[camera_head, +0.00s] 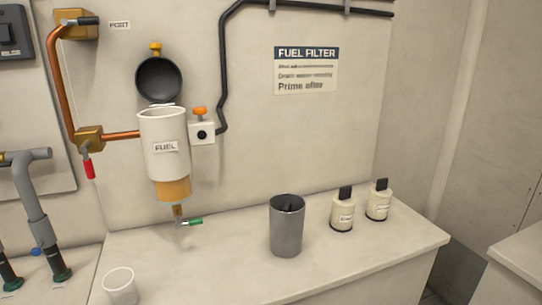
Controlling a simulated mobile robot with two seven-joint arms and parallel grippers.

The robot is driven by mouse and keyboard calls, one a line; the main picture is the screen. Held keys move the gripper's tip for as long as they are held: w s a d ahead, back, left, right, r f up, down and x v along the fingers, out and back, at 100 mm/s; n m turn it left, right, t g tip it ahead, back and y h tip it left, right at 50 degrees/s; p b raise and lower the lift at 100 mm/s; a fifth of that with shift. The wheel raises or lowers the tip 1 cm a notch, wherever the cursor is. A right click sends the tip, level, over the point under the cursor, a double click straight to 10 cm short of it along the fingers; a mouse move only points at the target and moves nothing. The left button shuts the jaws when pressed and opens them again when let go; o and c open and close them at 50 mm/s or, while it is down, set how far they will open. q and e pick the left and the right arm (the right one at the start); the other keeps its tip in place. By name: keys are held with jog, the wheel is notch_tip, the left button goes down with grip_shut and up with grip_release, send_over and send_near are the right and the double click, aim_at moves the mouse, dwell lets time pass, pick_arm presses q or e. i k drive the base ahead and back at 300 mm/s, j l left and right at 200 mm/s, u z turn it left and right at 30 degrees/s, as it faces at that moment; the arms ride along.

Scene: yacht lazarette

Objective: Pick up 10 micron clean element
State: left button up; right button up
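Two cream filter elements with black tabs on top and dark bases stand upright on the counter, right of centre. One is the nearer element (342,215); the other is the farther element (378,206), a little to its right. Each has a small printed label, too small to read, so I cannot tell which is the 10 micron clean one. Neither my left nor my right gripper is in view.
A grey open canister (286,232) stands left of the elements. A white cup (120,288) is at the front left. A white filter housing (165,150) marked FUEL hangs on the wall, its dark round lid (158,80) raised. Bare counter (235,262) lies between.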

aim_at(343, 205)
jog(key=i+l, duration=0.15)
jog(key=l, duration=0.3)
jog(key=i+l, duration=0.1)
jog(key=l, duration=0.3)
jog(key=i+l, duration=0.15)
jog(key=l, duration=0.3)
jog(key=l+u, duration=0.1)
jog(key=u, duration=0.25)
jog(key=l+u, duration=0.1)
jog(key=u, duration=0.3)
jog(key=l+u, duration=0.1)
jog(key=u, duration=0.25)
